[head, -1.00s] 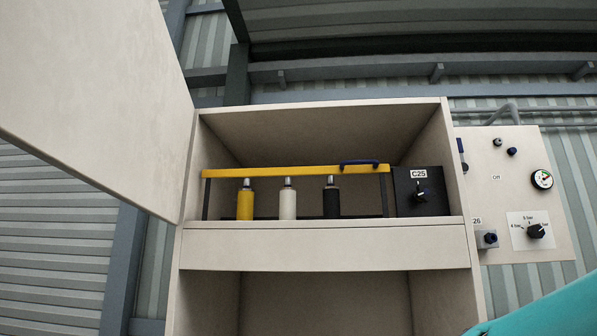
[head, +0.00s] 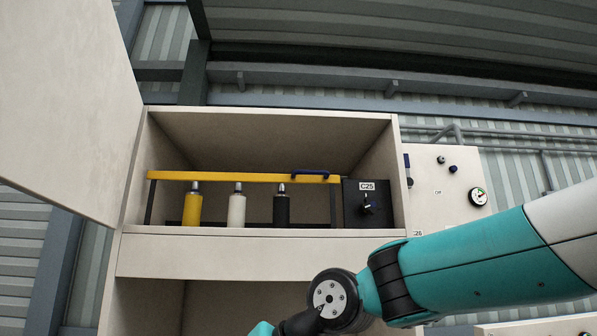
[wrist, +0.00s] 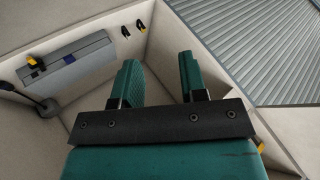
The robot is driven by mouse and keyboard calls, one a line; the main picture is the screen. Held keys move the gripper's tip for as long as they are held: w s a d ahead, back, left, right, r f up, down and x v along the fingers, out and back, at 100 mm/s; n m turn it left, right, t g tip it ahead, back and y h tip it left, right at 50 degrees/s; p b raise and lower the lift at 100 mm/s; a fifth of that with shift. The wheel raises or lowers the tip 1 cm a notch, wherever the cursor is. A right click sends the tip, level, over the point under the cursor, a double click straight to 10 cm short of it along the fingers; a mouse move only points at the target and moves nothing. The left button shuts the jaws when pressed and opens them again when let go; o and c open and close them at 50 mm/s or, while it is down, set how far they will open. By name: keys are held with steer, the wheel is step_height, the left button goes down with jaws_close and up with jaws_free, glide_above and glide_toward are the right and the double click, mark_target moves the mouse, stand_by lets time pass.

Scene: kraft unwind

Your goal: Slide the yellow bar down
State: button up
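The yellow bar (head: 240,177) runs level across the front of the open cabinet's upper compartment in the head view. It sits at the top of dark uprights, above and in front of the bottles. A blue handle (head: 311,173) is on its right part. My gripper (wrist: 158,78) shows in the wrist view with its two green fingers apart and nothing between them. The gripper is out of the head view, where my arm comes in from the right, below the bar. I cannot make out the yellow bar in the wrist view.
A yellow bottle (head: 192,208), a white bottle (head: 236,209) and a black bottle (head: 281,209) stand behind the bar. A black C25 switch box (head: 369,205) is at their right. The cabinet door (head: 65,95) hangs open at left. A gauge panel (head: 440,190) is at right.

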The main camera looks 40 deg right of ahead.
steer(key=w+d+r+m+t+h, duration=0.1)
steer(key=w+d+r+m+t, duration=0.35)
steer(key=d+r, duration=0.4)
steer(key=m+t+h+p, duration=0.2)
steer(key=m+t+h, duration=0.55)
steer(key=m, duration=0.45)
glide_toward(312, 172)
steer(key=shift+n+y, duration=0.25)
steer(key=p+x, duration=0.8)
steer(key=x, duration=0.1)
steer(key=shift+w+d+r+p, duration=0.1)
steer(key=shift+d+r+p, duration=0.1)
steer(key=shift+r+p, duration=0.15)
steer(key=shift+w+d+f, duration=0.1)
steer(key=shift+w, duration=0.6)
steer(key=shift+c, duration=0.5)
jaws_close()
